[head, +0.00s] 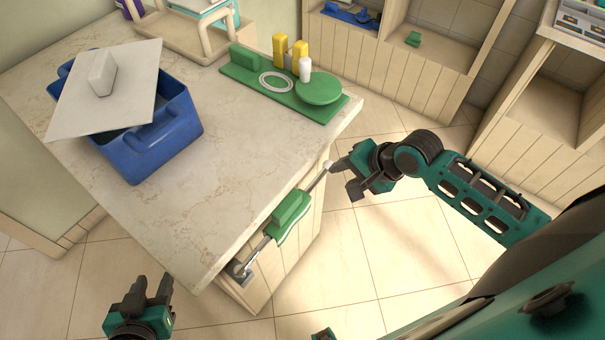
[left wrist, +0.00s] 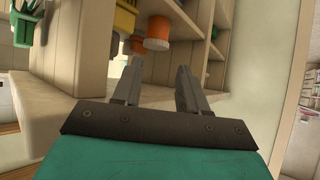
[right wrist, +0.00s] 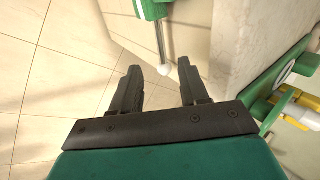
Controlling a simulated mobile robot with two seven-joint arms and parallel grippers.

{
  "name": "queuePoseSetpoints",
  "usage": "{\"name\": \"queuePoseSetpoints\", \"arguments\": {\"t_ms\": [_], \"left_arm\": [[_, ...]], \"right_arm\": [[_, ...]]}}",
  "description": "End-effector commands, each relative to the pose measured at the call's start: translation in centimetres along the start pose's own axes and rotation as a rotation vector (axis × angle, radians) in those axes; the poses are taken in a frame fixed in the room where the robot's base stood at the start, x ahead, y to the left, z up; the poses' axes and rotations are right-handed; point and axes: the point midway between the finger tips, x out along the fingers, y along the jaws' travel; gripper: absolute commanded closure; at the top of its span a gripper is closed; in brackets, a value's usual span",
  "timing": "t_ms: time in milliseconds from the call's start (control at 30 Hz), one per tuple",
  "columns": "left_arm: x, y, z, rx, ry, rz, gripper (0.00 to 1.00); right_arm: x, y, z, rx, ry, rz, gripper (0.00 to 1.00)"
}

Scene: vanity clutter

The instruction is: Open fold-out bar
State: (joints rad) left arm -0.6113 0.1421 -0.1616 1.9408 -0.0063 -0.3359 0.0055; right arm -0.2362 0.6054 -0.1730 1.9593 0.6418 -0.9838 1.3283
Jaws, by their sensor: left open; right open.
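The fold-out bar (head: 265,244) is a thin grey rod on the side of the counter, with a green cloth (head: 290,213) draped over its middle. Its mount is at the lower left, and its far end has a pale ball tip. My right gripper (head: 342,178) is open right beside that tip. In the right wrist view the bar (right wrist: 161,45) ends in its ball just ahead of and between the open fingertips (right wrist: 160,70), with nothing gripped. My left gripper (head: 147,285) is open and empty beyond the counter's lower left corner, away from the bar.
A blue bin (head: 158,145) with a tilted white lid (head: 110,90) stands on the counter (head: 215,170). A green tray (head: 255,82) with bottles lies near its far edge. Shelves (head: 430,75) stand behind. The floor (head: 350,265) right of the counter is clear.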

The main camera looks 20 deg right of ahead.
Motion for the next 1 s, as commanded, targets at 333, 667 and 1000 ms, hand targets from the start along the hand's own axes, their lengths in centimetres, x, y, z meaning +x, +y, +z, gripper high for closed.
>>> {"name": "queuePoseSetpoints", "arguments": {"t_ms": [333,667,1000], "left_arm": [[0.5,0.2,2.1,-0.003,-0.017,0.003,0.57],[1.4,1.2,3.2,-0.009,-0.027,0.024,0.57],[2.0,1.3,1.8,-0.010,0.001,0.030,0.57]], "right_arm": [[4.2,0.1,-0.2,0.037,-0.007,0.009,0.56],[10.7,0.1,-0.1,0.033,-0.005,0.008,0.56],[12.8,0.1,-0.1,0.032,-0.005,0.008,0.56]]}}
